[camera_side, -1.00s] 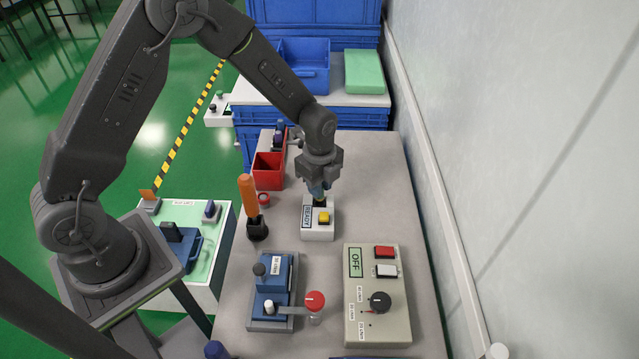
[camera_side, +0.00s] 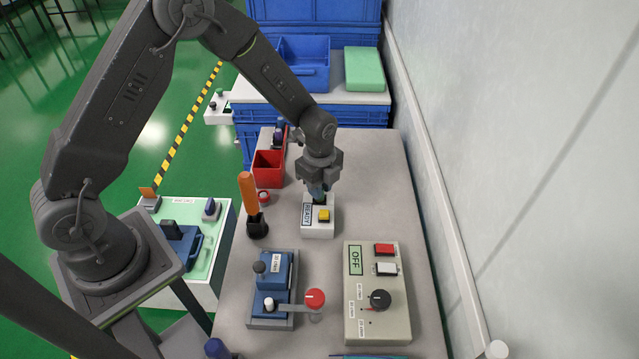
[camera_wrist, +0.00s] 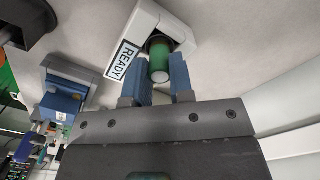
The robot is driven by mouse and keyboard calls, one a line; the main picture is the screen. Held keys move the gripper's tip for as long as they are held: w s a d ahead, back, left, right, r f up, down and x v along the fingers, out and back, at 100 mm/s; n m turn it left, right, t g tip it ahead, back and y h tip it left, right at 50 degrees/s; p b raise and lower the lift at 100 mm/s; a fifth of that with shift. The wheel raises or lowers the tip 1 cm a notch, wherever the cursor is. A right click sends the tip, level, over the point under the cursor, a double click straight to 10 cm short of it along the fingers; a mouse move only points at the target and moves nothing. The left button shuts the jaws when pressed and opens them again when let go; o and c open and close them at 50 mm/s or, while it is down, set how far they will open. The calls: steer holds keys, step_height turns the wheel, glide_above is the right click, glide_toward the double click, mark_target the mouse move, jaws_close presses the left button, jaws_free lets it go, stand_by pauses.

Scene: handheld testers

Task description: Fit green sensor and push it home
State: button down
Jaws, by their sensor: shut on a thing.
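My gripper (camera_side: 318,188) points down over the white tester (camera_side: 319,229), which has a READY display and a yellow button. In the wrist view my blue fingers (camera_wrist: 160,80) are shut on the green sensor (camera_wrist: 160,66), a green cylinder with a pale end. The sensor stands at the white tester (camera_wrist: 150,20), next to the READY label, with its dark far end at the opening there. I cannot tell how deep it sits. In the side view the fingers and the tester's back edge hide the sensor.
An orange-handled tool (camera_side: 249,195) stands in a black holder left of the tester. A red bin (camera_side: 268,164) is behind it. A blue fixture (camera_side: 273,290) and a grey control box (camera_side: 377,325) reading OFF stand in front. The table's right side is clear.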

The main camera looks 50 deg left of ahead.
steer(key=shift+f, duration=0.85)
steer(key=c, duration=0.9)
jaws_free()
steer(key=shift+r, duration=0.15)
step_height(320, 180, up, 14)
steer(key=s+a+r+n+t, duration=0.1)
steer(key=s+r+n+t, duration=0.2)
steer(key=s+r+n, duration=0.75)
steer(key=s+r+n+t, duration=0.1)
steer(key=s+n, duration=0.1)
steer(key=s, duration=0.2)
steer(key=s+r+n, duration=0.2)
steer(key=s+n, duration=0.1)
steer(key=s, duration=0.1)
steer(key=s+r+n+t, duration=0.1)
steer(key=s+r+n, duration=0.1)
steer(key=s, duration=0.2)
steer(key=shift+a+r+n+t, duration=0.1)
steer(key=shift+a+n+t, duration=0.2)
steer(key=shift+a, duration=0.1)
